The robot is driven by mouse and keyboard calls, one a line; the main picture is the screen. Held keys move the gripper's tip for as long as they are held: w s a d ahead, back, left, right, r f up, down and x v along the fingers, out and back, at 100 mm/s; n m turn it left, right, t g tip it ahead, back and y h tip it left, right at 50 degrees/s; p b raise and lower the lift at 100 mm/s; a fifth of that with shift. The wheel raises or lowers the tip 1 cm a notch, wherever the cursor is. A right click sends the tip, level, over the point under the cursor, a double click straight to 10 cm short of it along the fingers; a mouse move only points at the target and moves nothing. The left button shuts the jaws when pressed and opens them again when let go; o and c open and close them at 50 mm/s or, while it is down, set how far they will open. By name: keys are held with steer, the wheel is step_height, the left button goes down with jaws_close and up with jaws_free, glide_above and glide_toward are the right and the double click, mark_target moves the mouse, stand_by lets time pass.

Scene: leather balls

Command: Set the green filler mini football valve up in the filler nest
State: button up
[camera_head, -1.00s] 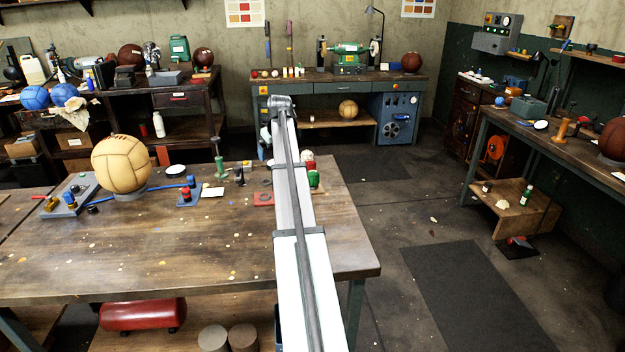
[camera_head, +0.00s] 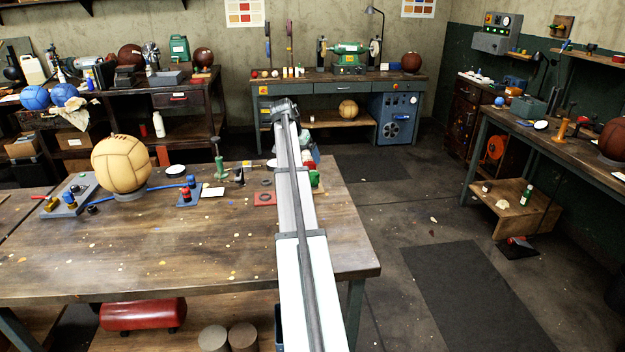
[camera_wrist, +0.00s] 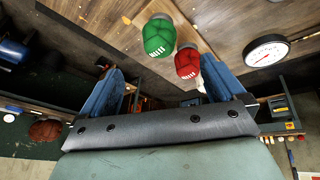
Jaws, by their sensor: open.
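I cannot make out the filler nest with certainty; a red plate (camera_head: 264,198) lies left of my arm.
A round white dial (camera_wrist: 267,53) stands right of the red piece. On the bench (camera_head: 170,245) are a tan ball (camera_head: 121,163), a blue block with knobs (camera_head: 187,195) and a green upright tool (camera_head: 218,160). The bench front is clear.

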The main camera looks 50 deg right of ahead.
mark_target(310, 172)
steer(key=x, duration=1.1)
steer(key=shift+s+a+f, duration=0.1)
steer(key=shift+a+f, duration=0.05)
steer(key=shift+f, duration=0.05)
steer(key=shift+c, duration=0.4)
steer(key=shift+r, duration=0.1)
steer(key=c, duration=1.1)
